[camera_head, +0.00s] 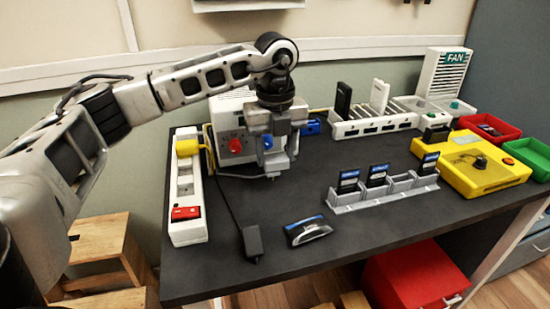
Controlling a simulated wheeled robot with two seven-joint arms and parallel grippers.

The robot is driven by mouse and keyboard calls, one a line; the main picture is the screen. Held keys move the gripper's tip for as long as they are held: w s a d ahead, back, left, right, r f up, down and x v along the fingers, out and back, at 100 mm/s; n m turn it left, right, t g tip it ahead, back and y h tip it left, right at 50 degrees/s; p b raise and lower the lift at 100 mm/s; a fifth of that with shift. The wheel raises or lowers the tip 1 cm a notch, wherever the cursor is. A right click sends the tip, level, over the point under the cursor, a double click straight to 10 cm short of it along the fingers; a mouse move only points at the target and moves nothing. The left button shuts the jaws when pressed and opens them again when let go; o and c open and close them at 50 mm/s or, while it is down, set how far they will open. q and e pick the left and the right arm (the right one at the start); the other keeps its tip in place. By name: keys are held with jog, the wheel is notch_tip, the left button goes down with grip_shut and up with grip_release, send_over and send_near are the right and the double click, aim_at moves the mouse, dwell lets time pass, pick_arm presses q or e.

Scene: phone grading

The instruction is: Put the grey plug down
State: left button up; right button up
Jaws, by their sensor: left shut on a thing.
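My left gripper (272,172) points down over the table, in front of a white box with a red knob (235,146) and a blue knob. It is shut on the grey plug, which is mostly hidden between the fingers and hard to tell apart from them. A white power strip (186,211) lies to the left, with a yellow plug (187,147) at its far end and a red switch at its near end. A dark block with a cord (252,242) lies on the table nearer the front. My right gripper is not in view.
A dark device (307,230) lies near the front edge. A grey rack (344,202) holds several blue-labelled cards. A yellow box (497,177), red tray (490,127) and green tray (530,152) stand right. A white slotted stand (345,130) is behind. Bare table (310,180) lies right of the gripper.

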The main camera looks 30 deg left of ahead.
aim_at(275, 157)
pick_arm(q)
jog(key=shift+f, duration=0.95)
jog(key=shift+f+b, duration=0.35)
jog(key=shift+f, duration=0.3)
jog(key=o, duration=1.1)
